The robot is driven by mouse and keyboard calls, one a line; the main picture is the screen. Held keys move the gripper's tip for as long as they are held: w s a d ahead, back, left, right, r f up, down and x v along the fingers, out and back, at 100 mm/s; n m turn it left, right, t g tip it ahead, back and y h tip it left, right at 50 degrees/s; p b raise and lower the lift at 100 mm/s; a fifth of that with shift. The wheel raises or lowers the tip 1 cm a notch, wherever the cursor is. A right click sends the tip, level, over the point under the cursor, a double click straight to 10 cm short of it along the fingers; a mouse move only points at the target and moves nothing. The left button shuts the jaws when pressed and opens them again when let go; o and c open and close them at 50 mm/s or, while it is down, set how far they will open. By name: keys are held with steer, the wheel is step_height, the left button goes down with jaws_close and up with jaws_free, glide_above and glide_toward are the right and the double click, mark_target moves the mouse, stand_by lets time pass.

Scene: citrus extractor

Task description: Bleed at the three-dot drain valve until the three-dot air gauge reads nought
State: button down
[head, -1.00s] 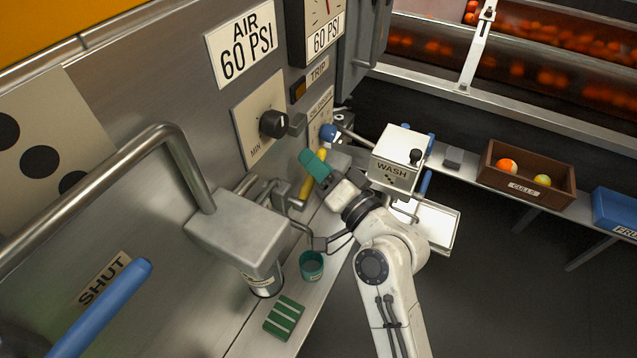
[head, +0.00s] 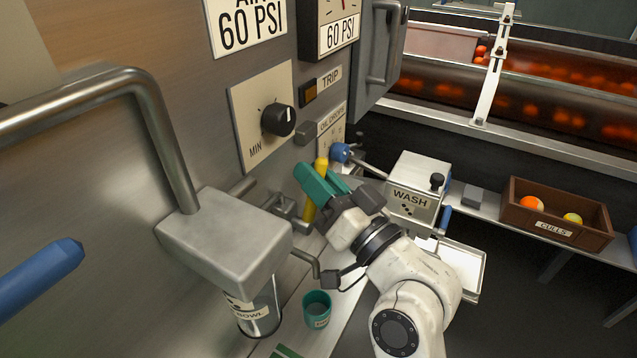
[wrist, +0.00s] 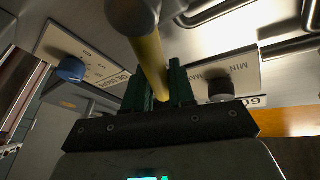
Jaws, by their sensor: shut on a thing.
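My gripper (head: 319,180) has green fingers and is shut on a yellow valve handle (head: 309,209), low by the steel panel. In the wrist view the yellow handle (wrist: 150,58) runs between the green fingers (wrist: 158,82). The fingers hide part of it in the head view. A gauge (head: 340,8) with a red needle is cut off at the top; its reading cannot be told. Its plate says 60 PSI (head: 341,36). I see no three-dot mark on the held valve or the gauge in these views.
A steel block with a bent pipe (head: 225,240) and glass bowl (head: 260,309) stands close on the left. A green cup (head: 317,309) is on the ledge below my gripper. A WASH box (head: 417,187) and a CULLS crate (head: 555,215) stand to the right. A blue handle (head: 40,280) juts in at left.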

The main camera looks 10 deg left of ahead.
steer(key=shift+f, duration=0.1)
steer(key=c, duration=1)
jaws_free()
steer(key=shift+c, duration=0.2)
steer(key=shift+d, duration=0.1)
steer(key=v, duration=1)
steer(key=shift+s+d+b, duration=0.2)
steer(key=shift+s+b, duration=0.05)
steer(key=shift+b, duration=0.05)
steer(key=shift+f, duration=0.1)
